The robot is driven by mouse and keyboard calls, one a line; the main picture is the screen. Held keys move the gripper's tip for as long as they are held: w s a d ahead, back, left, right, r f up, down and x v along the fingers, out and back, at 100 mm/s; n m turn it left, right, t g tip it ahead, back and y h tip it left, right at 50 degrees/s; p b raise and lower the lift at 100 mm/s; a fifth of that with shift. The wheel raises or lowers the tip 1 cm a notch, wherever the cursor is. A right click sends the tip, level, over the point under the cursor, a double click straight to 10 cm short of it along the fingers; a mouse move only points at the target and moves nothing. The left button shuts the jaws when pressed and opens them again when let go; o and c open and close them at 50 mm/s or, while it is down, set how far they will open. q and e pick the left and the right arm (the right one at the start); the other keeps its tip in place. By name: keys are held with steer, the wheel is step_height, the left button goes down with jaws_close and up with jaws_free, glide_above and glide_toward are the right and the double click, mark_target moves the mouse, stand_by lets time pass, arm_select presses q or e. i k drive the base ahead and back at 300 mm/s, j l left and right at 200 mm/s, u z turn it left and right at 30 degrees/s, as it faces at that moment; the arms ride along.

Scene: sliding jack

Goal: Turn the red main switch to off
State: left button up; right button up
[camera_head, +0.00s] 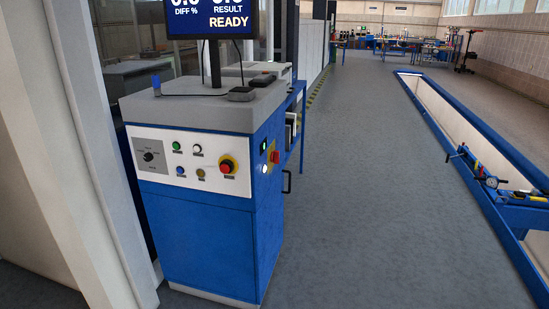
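A blue cabinet (225,232) with a grey top stands left of centre. A separate red button (227,167) on a yellow ring sits on the white front panel (160,172). Neither of my grippers is in view.
A black rotary selector (149,157) and several coloured buttons are on the front panel. A monitor (210,20) reading "READY" stands above the cabinet. Grey floor (370,200) is clear right of the cabinet, up to a blue-edged pit (470,140). A pale pillar (75,130) is at left.

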mark_target(274, 156)
steer(key=i+l+u, duration=0.15)
steer(key=i, duration=0.3)
steer(key=i+l+u, duration=0.1)
steer(key=i, duration=0.35)
steer(key=i+l+u, duration=0.15)
steer(key=i, duration=0.35)
steer(key=i+l+u, duration=0.1)
steer(key=i+l, duration=0.15)
steer(key=i, duration=0.15)
steer(key=i+l+u, duration=0.15)
steer(key=i+l, duration=0.15)
steer(key=i, duration=0.15)
